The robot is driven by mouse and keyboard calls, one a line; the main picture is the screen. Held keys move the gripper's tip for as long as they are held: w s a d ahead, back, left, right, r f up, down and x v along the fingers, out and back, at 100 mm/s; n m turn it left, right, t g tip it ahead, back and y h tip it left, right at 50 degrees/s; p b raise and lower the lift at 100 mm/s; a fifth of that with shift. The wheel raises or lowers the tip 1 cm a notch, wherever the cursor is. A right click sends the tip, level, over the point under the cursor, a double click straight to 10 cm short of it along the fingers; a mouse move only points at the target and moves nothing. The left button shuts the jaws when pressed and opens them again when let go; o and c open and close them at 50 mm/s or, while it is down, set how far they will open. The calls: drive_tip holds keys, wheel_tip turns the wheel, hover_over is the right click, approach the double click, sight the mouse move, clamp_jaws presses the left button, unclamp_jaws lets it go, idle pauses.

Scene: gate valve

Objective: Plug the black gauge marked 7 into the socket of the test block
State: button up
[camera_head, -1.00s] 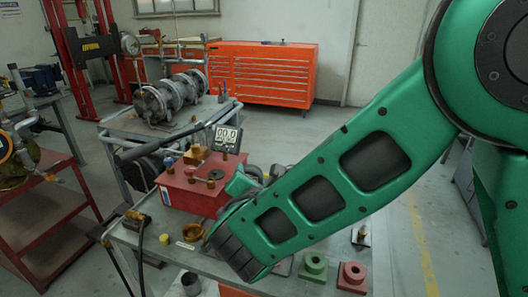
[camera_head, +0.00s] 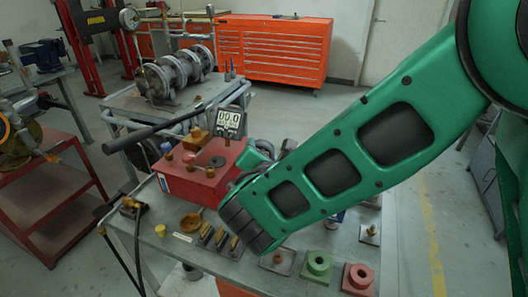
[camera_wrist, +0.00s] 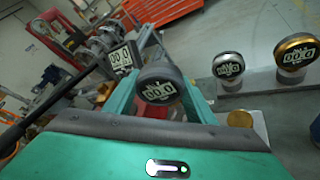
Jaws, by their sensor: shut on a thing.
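The black gauge (camera_wrist: 160,90) sits between the two green fingers of my gripper (camera_wrist: 160,84), which are shut on it. Its face reads like 00.0; I cannot make out a mark 7. The red test block (camera_head: 180,182) stands on the grey bench, with brass fittings and a dark round part (camera_head: 216,161) on top, possibly the socket. A dark square gauge (camera_head: 228,120) stands behind the block and shows in the wrist view (camera_wrist: 122,58), left of the held gauge.
A silver gauge (camera_wrist: 228,66) and a brass gauge (camera_wrist: 295,53) stand at the right of the wrist view. A green block (camera_head: 317,264) and a red block (camera_head: 358,277) lie at the bench's front right. A long dark lever (camera_head: 150,129) reaches across behind the test block.

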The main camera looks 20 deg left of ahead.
drive_tip(key=shift+f, duration=2.85)
drive_tip(key=shift+s+f, duration=0.1)
drive_tip(key=shift+f, duration=1.7)
drive_tip(key=o, duration=1.3)
drive_tip(key=shift+c, duration=0.2)
drive_tip(key=v, duration=1)
drive_tip(key=shift+s+r, duration=0.15)
drive_tip(key=shift+s, duration=0.15)
drive_tip(key=shift+d, duration=0.15)
